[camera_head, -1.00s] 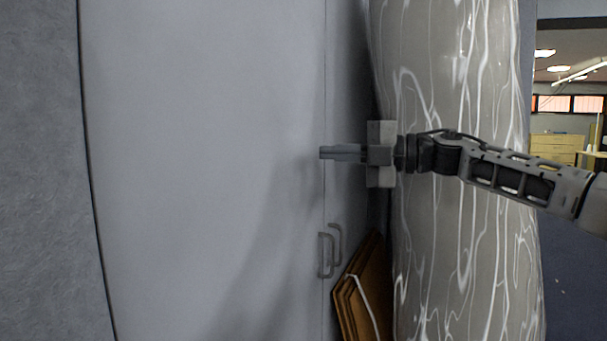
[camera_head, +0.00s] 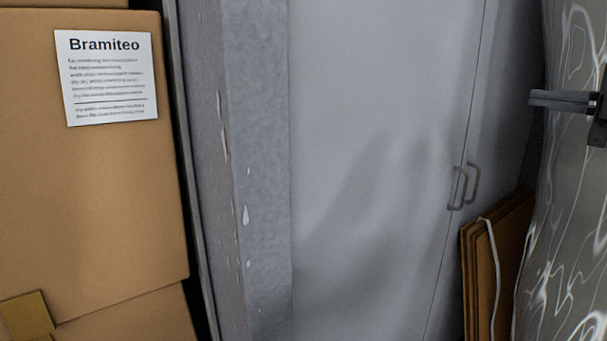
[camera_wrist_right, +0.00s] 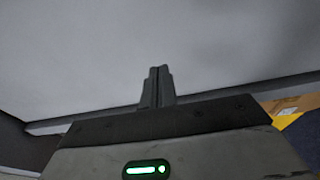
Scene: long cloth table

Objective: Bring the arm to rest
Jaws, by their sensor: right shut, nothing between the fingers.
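My right gripper (camera_head: 536,98) shows at the right edge of the head view, with its fingers pointing left. Most of its arm is cut off by the frame. In the right wrist view its two fingers (camera_wrist_right: 158,72) are pressed together with nothing between them. A pale grey surface fills the space beyond the fingertips in that view. My left gripper is in neither view.
A tall grey cabinet (camera_head: 370,90) with two handles (camera_head: 463,187) stands ahead. A chipped grey pillar (camera_head: 262,150) and cardboard boxes (camera_head: 110,190) stand left. Flattened cardboard (camera_head: 510,240) leans beside a grey white-veined column (camera_head: 575,235) at right.

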